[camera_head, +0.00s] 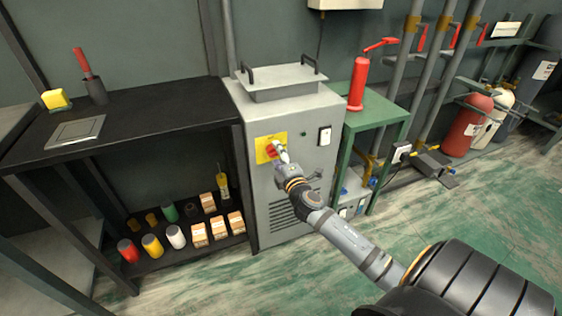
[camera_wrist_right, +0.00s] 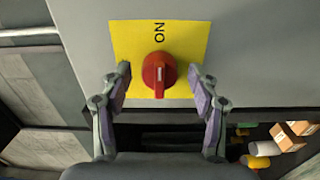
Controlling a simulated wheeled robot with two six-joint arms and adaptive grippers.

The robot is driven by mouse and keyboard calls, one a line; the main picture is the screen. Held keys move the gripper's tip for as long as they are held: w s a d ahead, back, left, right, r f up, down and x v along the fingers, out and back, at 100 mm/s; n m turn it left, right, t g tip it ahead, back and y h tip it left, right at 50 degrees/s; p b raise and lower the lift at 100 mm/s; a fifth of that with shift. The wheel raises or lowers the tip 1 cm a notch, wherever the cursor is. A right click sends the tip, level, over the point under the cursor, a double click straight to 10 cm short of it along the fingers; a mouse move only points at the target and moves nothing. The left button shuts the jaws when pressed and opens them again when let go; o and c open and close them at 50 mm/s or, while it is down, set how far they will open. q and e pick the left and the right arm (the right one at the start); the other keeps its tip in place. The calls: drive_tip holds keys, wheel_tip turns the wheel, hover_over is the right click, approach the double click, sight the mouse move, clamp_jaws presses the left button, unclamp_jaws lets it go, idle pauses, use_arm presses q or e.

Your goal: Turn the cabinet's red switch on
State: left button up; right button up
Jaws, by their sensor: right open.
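The red switch (camera_head: 269,151) is a round knob on a yellow plate (camera_head: 262,158) on the front of the grey cabinet (camera_head: 259,200). In the right wrist view the knob (camera_wrist_right: 152,70) has a pale mark pointing down the picture, away from the sideways word ON on the plate (camera_wrist_right: 130,38). My right gripper (camera_head: 279,149) is open in front of the switch. My left gripper is out of view.
A lidded grey box (camera_head: 283,78) sits on the cabinet. A black shelf (camera_head: 140,112) with cans and small boxes stands to the left. Green floor in front is clear.

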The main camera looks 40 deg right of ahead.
drive_tip(key=v, duration=1.1)
drive_tip(key=shift+s, duration=0.3)
